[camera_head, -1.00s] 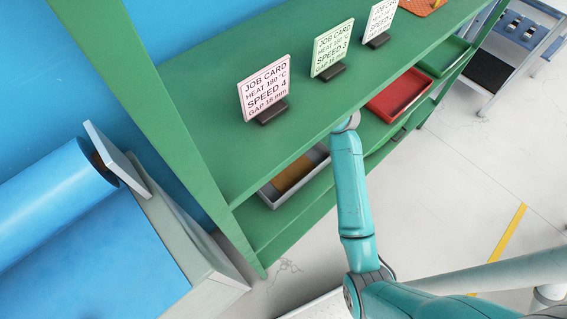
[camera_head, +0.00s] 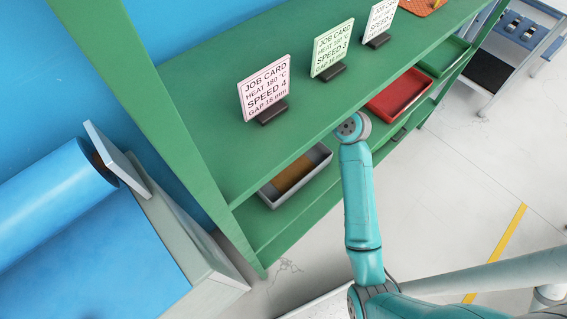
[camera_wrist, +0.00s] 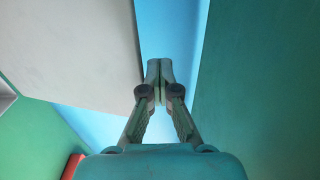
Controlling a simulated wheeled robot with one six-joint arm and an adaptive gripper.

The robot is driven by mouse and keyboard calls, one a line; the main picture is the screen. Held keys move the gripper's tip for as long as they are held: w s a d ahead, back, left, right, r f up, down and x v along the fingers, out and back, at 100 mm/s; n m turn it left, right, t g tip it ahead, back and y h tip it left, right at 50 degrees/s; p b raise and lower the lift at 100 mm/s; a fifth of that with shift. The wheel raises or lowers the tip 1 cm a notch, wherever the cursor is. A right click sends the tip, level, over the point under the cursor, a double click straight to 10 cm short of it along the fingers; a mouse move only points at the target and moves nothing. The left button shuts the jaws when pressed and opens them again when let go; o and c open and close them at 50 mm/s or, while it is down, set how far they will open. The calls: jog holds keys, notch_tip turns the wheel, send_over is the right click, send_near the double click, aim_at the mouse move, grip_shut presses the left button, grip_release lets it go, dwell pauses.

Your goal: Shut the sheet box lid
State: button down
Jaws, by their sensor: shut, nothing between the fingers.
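My gripper (camera_wrist: 160,74) shows in the wrist view with its two fingers together and nothing between them. A large pale grey panel (camera_wrist: 75,45) fills the upper left of that view, left of the fingers; it may be the sheet box lid, but I cannot tell for sure. A gap appears between its edge and the fingertips. In the head view my arm reaches to the front of the green shelf unit (camera_head: 215,150), and my gripper is hidden there. No sheet box can be made out clearly in the head view.
A grey tray with brown contents (camera_head: 322,152), a red tray (camera_head: 399,95) and a green tray (camera_head: 443,57) sit on the lower shelf. Job cards (camera_head: 264,88) stand on the upper shelf. A blue roll (camera_head: 50,205) is at left.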

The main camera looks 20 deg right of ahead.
jog(key=shift+s+d, duration=0.15)
jog(key=shift+s, duration=0.3)
jog(key=shift+s+d+f, duration=0.1)
jog(key=shift+s+f, duration=0.05)
jog(key=shift+s, duration=0.05)
jog(key=shift+s+d+f, duration=0.25)
jog(key=shift+s+f, duration=0.1)
jog(key=shift+s, duration=0.4)
jog(key=shift+s+d+f, duration=0.2)
jog(key=shift+s+f, duration=0.15)
jog(key=shift+s, duration=0.4)
jog(key=shift+s+d+f, duration=0.25)
jog(key=shift+s+f, duration=0.1)
jog(key=shift+s, duration=0.4)
jog(key=shift+f, duration=0.1)
